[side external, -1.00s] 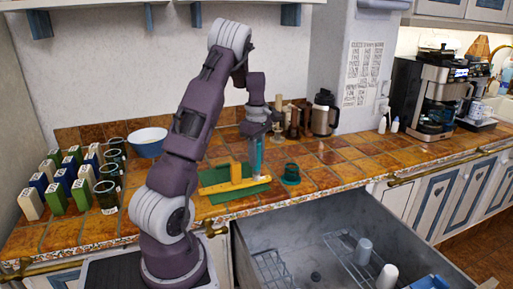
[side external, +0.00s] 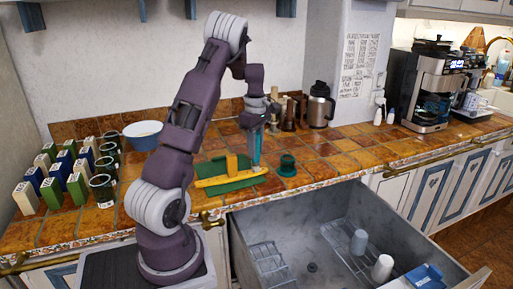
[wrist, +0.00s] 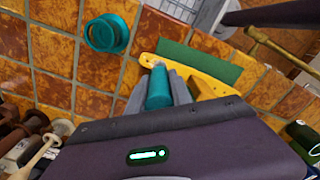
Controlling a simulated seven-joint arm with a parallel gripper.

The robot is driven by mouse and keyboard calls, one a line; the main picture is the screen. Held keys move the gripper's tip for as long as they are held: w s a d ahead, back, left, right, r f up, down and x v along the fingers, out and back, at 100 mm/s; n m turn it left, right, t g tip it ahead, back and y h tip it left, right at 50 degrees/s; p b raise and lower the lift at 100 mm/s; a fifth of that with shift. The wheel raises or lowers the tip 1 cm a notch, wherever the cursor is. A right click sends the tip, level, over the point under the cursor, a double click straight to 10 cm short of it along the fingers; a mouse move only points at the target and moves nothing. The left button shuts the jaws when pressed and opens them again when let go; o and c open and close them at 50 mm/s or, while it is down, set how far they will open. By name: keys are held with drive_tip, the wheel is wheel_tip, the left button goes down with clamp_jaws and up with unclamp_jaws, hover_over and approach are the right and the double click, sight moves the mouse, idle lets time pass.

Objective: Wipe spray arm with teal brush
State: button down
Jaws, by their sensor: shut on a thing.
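My gripper (side external: 262,127) is shut on the teal brush (side external: 256,150), which points down over the right end of the yellow spray arm (side external: 218,180). The spray arm lies on a green mat (side external: 240,186) on the tiled counter and has an upright yellow block on it. In the wrist view the brush (wrist: 159,88) sits between my grey fingers, and its tip overlaps the left end of the spray arm (wrist: 215,66). Whether the tip touches it I cannot tell.
A teal round holder (side external: 287,166) stands right of the mat. Brown items and a steel jug (side external: 319,106) stand behind. An open drawer (side external: 330,225) lies below the counter front.

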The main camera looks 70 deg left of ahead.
drive_tip(key=shift+w, duration=1.45)
drive_tip(key=s, duration=0.4)
drive_tip(key=shift+r, duration=4.1)
